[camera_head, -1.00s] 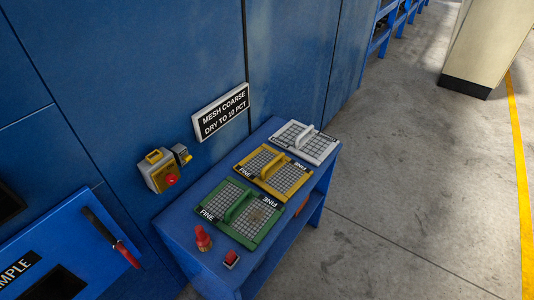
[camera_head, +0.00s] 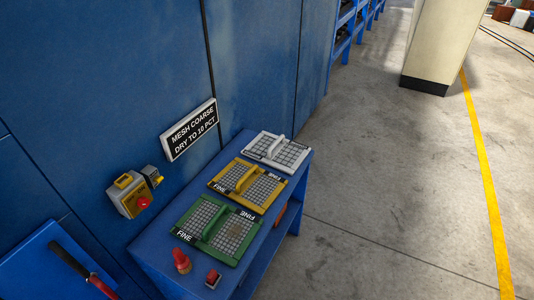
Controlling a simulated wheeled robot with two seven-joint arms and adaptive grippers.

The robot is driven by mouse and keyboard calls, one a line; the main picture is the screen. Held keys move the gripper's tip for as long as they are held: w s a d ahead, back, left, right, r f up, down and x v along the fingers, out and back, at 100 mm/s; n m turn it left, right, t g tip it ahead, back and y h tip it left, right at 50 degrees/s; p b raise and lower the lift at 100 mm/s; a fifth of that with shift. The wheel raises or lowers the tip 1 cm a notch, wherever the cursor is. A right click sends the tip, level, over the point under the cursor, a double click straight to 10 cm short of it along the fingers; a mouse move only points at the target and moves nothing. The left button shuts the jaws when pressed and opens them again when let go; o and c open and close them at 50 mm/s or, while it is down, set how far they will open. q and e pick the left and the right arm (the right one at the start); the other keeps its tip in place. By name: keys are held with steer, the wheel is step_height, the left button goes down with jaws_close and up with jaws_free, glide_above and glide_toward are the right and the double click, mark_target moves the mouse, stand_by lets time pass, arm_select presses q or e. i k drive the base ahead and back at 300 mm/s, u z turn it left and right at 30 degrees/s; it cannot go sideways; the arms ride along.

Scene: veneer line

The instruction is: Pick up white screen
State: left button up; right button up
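The white screen (camera_head: 294,155) lies flat at the far end of the blue table (camera_head: 150,262). It has a white frame, grey mesh and a raised white handle (camera_head: 275,146) across its middle. The yellow screen (camera_head: 267,196), marked FINE, lies just nearer than it. The green screen (camera_head: 233,236), also marked FINE, lies nearer still. Neither of my grippers shows in the head view.
A red knob (camera_head: 181,260) and a small red switch (camera_head: 213,278) are at the table's near end. Grey floor (camera_head: 400,180) is open to the right.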

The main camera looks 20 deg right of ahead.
mark_target(286, 156)
steer(key=z, duration=0.05)
steer(key=k, duration=0.5)
steer(key=u, duration=2.9)
steer(key=i, duration=0.1)
steer(key=u, duration=1.15)
steer(key=k, duration=2.35)
steer(key=z, duration=0.2)
